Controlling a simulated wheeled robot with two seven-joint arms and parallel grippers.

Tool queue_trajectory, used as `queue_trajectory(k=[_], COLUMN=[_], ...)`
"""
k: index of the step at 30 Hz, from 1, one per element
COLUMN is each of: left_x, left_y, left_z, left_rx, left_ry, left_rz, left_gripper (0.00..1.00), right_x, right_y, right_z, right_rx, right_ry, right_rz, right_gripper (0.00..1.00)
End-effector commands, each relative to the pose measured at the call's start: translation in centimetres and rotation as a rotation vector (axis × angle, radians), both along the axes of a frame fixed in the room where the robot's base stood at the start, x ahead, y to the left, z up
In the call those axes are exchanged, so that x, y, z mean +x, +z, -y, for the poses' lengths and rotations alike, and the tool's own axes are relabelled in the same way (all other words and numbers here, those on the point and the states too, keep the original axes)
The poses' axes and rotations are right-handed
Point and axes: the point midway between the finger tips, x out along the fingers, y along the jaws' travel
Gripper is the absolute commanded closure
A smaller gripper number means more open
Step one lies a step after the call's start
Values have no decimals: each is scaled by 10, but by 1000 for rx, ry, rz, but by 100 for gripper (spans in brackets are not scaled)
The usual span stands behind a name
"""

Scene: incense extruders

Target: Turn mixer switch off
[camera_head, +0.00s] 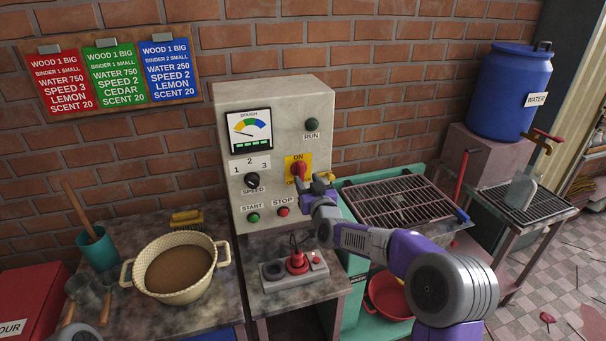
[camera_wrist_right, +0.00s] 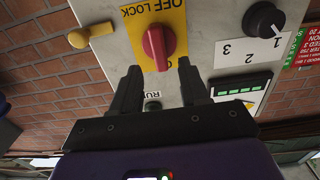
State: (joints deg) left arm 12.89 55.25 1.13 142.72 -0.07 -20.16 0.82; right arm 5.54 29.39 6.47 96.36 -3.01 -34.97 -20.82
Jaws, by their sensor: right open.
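The mixer switch (camera_head: 298,169) is a red rotary knob on a yellow plate, on the front of the grey control box (camera_head: 273,97). The ON label shows above it in the head view. In the upside-down right wrist view, the red knob (camera_wrist_right: 159,46) has its grip roughly upright, in line with the ON side, and OFF LOCK is lettered on the opposite side. My right gripper (camera_wrist_right: 160,78) is open and empty, its fingertips spread just short of the knob, one to each side. In the head view, the right gripper partly covers the plate. My left gripper is out of view.
The box also carries a speed dial (camera_head: 251,180), a green start button (camera_head: 253,218), a red stop button (camera_head: 283,211) and a dough gauge (camera_head: 249,129). A small red-handled controller (camera_head: 297,262) sits below. A pot of brown mix (camera_head: 181,267) stands left; a drying rack (camera_head: 400,199) stands right.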

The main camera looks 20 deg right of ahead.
Motion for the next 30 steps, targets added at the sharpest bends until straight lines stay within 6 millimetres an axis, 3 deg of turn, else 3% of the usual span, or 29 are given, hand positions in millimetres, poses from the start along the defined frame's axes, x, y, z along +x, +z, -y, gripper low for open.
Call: queue_trajectory(k=[9,21,23,30], left_x=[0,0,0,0], left_y=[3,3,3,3], left_z=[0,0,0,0], left_rx=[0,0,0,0], left_ry=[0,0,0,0], left_rz=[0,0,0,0], left_gripper=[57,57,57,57], right_x=[35,42,42,42], right_y=[0,-1,-1,-1], right_z=[-2,-2,-2,-2], right_rx=[1,1,1,1], right_ry=[1,1,1,1], right_rz=[-1,-2,-2,-2], right_gripper=[55,55,61,98])
